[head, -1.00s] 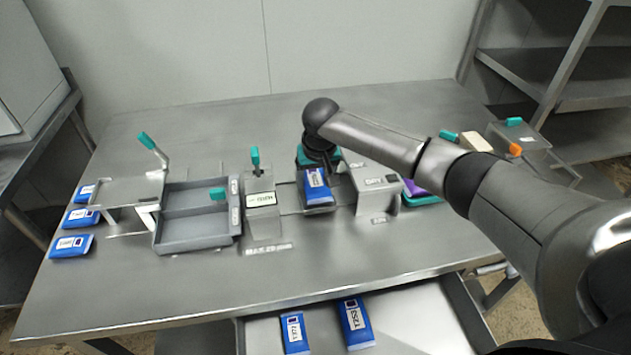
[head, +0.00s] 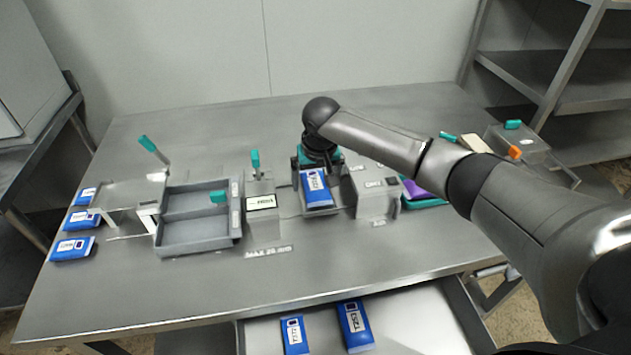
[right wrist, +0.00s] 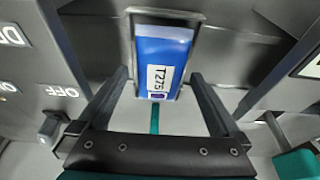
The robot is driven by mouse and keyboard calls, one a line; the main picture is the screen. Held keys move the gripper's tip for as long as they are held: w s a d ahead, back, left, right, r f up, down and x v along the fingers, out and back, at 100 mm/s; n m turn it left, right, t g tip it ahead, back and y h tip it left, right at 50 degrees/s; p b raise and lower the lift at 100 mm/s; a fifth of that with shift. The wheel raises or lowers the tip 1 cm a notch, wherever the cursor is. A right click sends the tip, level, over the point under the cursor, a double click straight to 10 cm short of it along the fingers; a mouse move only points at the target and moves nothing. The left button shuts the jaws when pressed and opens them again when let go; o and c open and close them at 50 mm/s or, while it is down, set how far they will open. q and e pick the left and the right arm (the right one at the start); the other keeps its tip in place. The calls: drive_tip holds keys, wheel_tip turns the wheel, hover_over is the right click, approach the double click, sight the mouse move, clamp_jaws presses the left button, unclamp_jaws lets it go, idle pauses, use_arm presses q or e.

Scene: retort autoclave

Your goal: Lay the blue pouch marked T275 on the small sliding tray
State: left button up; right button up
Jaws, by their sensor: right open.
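The blue pouch marked T275 (head: 316,190) lies on the small sliding tray, between two grey housings. In the right wrist view the pouch (right wrist: 164,50) shows its white label, and the grey rim of the tray (right wrist: 132,40) shows around it. My right gripper (head: 319,167) is at the far end of the pouch in the head view. In the right wrist view its two fingers (right wrist: 162,80) are spread apart on either side of the pouch, with gaps between. The gripper is open and holds nothing. My left gripper is out of view.
A grey two-part bin (head: 195,235) stands left of the housing with a teal lever (head: 255,160). The right housing (head: 376,195) stands close beside the tray. Several blue pouches (head: 72,248) lie at the left edge. Two more (head: 354,325) lie in the open drawer (head: 420,320).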

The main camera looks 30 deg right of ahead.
sight(318, 194)
drive_tip(key=p+v, duration=0.3)
drive_tip(key=v, duration=0.8)
